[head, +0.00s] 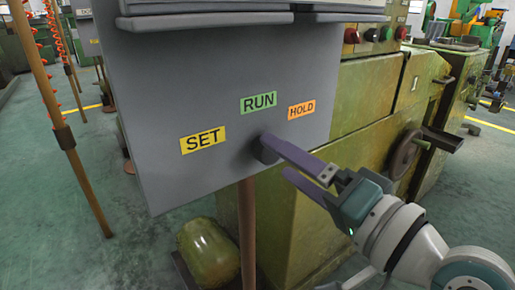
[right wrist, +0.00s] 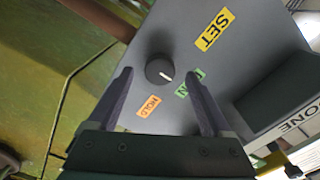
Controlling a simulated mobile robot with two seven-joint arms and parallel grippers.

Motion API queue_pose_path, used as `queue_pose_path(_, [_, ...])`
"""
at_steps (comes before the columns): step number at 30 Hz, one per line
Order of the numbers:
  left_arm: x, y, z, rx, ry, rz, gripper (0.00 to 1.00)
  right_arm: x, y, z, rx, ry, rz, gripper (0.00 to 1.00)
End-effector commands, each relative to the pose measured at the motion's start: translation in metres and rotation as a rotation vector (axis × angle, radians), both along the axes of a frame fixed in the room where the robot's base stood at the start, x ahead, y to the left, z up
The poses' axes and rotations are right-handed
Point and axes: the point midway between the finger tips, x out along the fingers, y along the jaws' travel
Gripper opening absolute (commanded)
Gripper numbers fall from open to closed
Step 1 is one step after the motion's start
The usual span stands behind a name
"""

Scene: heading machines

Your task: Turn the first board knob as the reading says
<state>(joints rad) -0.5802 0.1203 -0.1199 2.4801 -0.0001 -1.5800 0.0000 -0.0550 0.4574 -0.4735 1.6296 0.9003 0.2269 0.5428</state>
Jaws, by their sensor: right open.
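A grey board (head: 160,100) carries a yellow SET label (head: 203,140), a green RUN label (head: 258,103) and an orange HOLD label (head: 301,110). A dark round knob (head: 264,154) sits below them, partly hidden by a finger of my right gripper (head: 280,157). In the right wrist view the knob (right wrist: 155,68) shows between and beyond the open fingers, and its white mark points roughly toward RUN (right wrist: 197,76). The right gripper is open and empty; whether a finger touches the knob I cannot tell. My left gripper is not in view.
A brown post (head: 247,225) stands under the board. A green machine (head: 330,210) with a handwheel (head: 404,155) stands behind. A copper-coloured pole (head: 62,130) stands at left.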

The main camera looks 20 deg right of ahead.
Motion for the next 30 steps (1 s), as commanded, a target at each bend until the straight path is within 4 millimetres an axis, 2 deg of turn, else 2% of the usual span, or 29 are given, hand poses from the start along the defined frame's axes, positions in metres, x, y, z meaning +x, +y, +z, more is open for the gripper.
queue_pose_path(6, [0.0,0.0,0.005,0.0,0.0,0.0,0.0,-0.043,-0.015,-0.001,-0.003,0.003,0.001,0.83])
queue_pose_path(12, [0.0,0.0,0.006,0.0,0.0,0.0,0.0,-0.067,-0.024,0.0,-0.001,0.001,0.0,0.83])
queue_pose_path(17, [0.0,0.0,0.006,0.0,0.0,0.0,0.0,-0.073,-0.026,0.0,-0.001,-0.001,0.001,0.83])
queue_pose_path(30, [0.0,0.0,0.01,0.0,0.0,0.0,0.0,-0.074,-0.022,0.004,-0.011,0.005,0.011,0.83])
